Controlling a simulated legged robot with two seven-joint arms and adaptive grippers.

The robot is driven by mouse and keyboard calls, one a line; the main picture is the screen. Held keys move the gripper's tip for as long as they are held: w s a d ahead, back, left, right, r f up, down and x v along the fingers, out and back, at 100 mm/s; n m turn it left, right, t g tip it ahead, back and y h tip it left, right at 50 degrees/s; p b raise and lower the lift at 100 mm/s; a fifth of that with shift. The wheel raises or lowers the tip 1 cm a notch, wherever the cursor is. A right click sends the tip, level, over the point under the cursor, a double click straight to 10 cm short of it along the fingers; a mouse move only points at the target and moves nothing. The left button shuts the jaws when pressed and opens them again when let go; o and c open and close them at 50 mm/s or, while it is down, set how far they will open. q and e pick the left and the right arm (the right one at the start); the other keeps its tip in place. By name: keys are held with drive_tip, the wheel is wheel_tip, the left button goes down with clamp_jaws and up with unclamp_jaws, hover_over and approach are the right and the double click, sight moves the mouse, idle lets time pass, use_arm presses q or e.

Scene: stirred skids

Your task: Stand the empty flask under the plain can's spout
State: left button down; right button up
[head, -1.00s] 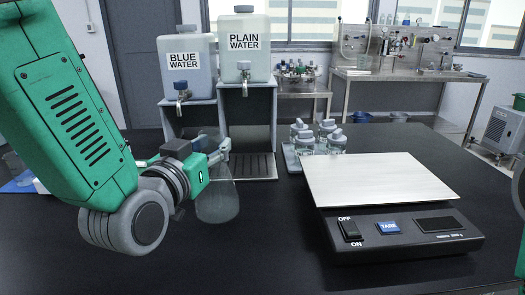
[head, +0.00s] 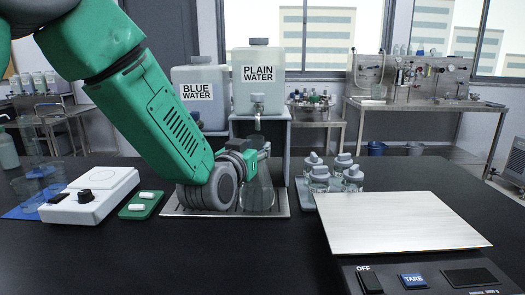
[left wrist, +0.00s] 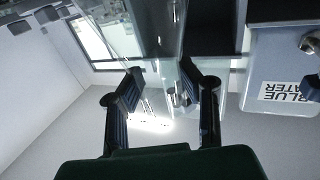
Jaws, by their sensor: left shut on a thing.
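The plain water can (head: 259,85), a white labelled tank, stands on a raised stand with its spout (head: 257,104) facing me. The clear, empty flask (head: 258,196) is upright below this spout, over the slotted drip tray (head: 172,211). I cannot tell whether its base touches the tray. My left gripper (head: 261,157) is shut on the flask's upper part, just below the spout. In the left wrist view, the flask's clear glass (left wrist: 168,65) shows between the two dark fingers. My right gripper is not in view.
The blue water can (head: 198,90) stands left, partly behind my arm. Small bottles (head: 320,180) stand right of the tray, with a balance (head: 400,225) in front. The front middle bench is clear.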

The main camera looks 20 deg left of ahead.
use_arm(q)
drive_tip(key=w, duration=0.1)
drive_tip(key=w+a, duration=0.1)
drive_tip(key=w+f, duration=0.1)
drive_tip(key=shift+w+a, duration=0.15)
drive_tip(key=shift+w, duration=0.05)
drive_tip(key=shift+f, duration=0.35)
drive_tip(key=shift+d, duration=0.8)
drive_tip(key=c, duration=1.4)
unclamp_jaws()
drive_tip(key=shift+b, duration=0.3)
drive_tip(key=shift+o, duration=1.3)
drive_tip(key=shift+a, duration=0.15)
drive_tip(key=shift+s+a+f, duration=0.1)
drive_tip(key=shift+a, duration=0.4)
